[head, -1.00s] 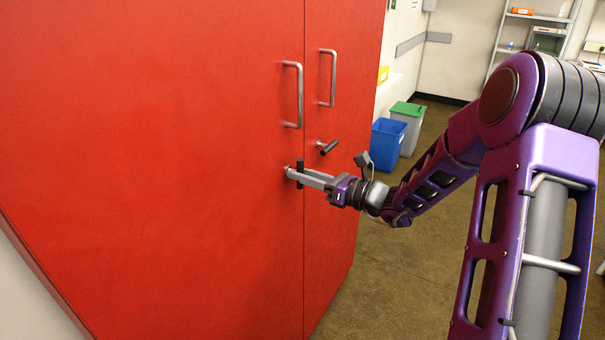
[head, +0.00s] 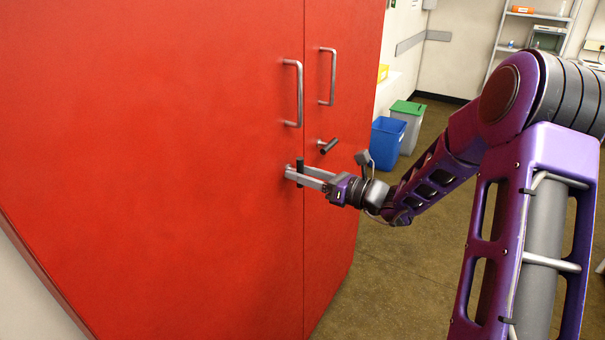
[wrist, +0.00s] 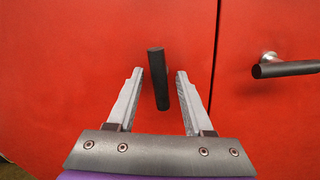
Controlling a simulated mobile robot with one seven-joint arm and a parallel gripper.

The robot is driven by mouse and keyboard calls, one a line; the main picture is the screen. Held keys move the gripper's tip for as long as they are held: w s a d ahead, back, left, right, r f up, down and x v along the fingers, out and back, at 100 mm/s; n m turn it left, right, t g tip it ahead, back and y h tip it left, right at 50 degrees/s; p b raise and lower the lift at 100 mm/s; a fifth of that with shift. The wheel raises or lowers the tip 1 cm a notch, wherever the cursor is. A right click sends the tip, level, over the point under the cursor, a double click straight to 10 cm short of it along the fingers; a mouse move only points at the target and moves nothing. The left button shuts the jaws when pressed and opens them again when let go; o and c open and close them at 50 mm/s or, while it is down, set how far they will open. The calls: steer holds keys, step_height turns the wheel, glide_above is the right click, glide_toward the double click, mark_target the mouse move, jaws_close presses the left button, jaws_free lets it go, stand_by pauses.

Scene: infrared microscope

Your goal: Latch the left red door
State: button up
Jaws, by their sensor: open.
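The left red door (head: 150,150) looks closed, in line with the right red door (head: 335,230). Its latch handle (head: 300,165) is a dark bar, upright and slightly tilted in the wrist view (wrist: 158,78). My gripper (head: 290,172) is at this latch handle. In the wrist view my gripper (wrist: 157,75) is open, with one finger on each side of the handle and a gap on both sides. The latch mechanism behind the handle is hidden.
The right door's latch handle (head: 329,146) sticks out just right of the seam, nearly level in the wrist view. Metal pull handles (head: 299,95) (head: 333,78) are above. A blue bin (head: 387,143) and a grey bin with green lid (head: 408,120) stand beyond. The floor between is clear.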

steer(key=v, duration=1.7)
steer(key=shift+d, duration=0.2)
steer(key=shift+s, duration=0.1)
